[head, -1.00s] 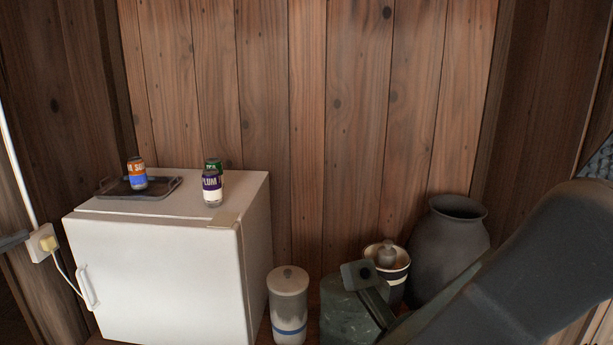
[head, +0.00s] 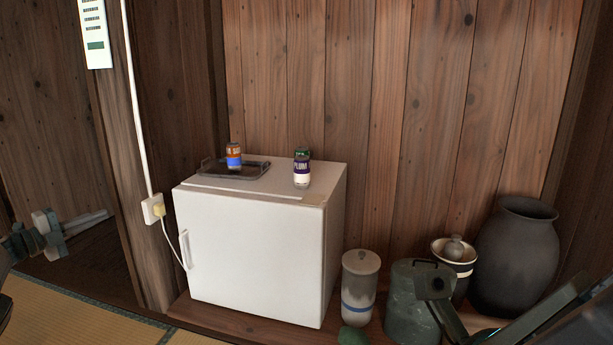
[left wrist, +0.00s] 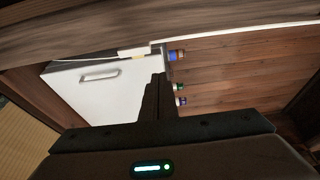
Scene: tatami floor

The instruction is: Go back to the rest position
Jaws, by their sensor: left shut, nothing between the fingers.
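My left gripper (head: 85,222) is at the far left of the head view, shut and empty, its fingers pointing right. It is well apart from the white fridge. In the left wrist view its dark fingers (left wrist: 158,100) are together, with the fridge beyond them. My right arm comes in at the lower right of the head view. What looks like its gripper (head: 436,284) overlaps the green canister in the picture; whether its jaws are open is unclear.
A white fridge (head: 245,250) stands by the wall. A lidded jar (head: 360,285), a green canister (head: 405,315) and a dark urn (head: 517,255) stand right. Tatami shows lower left.

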